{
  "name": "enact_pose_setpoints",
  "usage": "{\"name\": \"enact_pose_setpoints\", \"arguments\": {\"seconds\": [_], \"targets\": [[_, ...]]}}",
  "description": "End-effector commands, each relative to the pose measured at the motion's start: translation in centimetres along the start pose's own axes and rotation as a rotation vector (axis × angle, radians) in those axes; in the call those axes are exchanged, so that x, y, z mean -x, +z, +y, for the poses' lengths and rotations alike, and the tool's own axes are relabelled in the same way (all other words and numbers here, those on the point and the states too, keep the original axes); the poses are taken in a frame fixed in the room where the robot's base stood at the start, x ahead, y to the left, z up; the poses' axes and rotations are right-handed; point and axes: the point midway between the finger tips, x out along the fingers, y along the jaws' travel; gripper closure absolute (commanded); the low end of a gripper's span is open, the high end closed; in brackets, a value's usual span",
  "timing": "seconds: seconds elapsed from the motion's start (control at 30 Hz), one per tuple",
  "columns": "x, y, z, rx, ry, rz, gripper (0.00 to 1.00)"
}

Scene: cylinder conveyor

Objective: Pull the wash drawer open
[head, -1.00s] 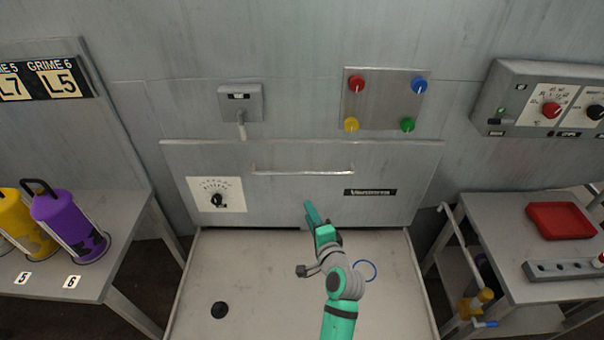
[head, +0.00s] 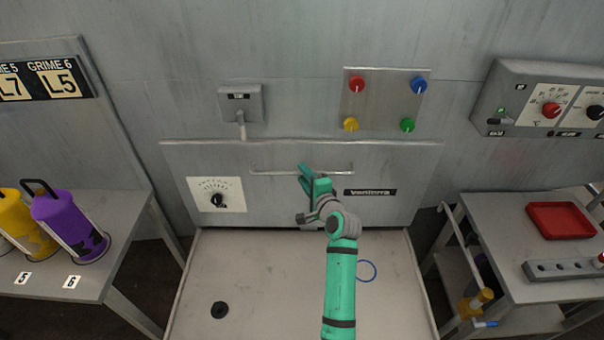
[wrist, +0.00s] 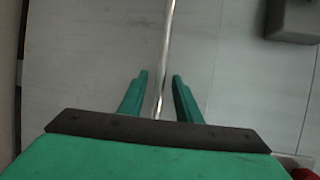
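The wash drawer (head: 290,205) is a wide grey front panel with a dial at its left and a dark label at its right. Its handle (head: 270,173) is a thin horizontal metal bar near the panel's top. In the wrist view the handle bar (wrist: 167,50) runs between the two green fingers of my gripper (wrist: 160,78). The fingers are apart, with a gap on both sides of the bar.
A pale tray surface (head: 270,270) with a black round spot and a blue ring (head: 366,270) lies below the drawer front. A table with yellow and purple canisters (head: 68,225) stands left. A table with a red tray (head: 560,220) stands right.

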Motion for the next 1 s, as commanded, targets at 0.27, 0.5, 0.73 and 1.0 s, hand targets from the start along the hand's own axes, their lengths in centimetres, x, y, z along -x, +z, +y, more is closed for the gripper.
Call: {"name": "enact_pose_setpoints", "arguments": {"seconds": [0.27, 0.5, 0.73, 1.0], "targets": [[-1.9, 0.0, 0.0, 0.000, 0.000, 0.000, 0.69], [-2.0, 0.0, 0.0, 0.000, 0.000, 0.001, 0.69], [-2.0, 0.0, 0.0, 0.000, 0.000, 0.001, 1.00], [-1.6, 0.1, 0.1, 0.000, 0.000, 0.001, 1.00]]}}
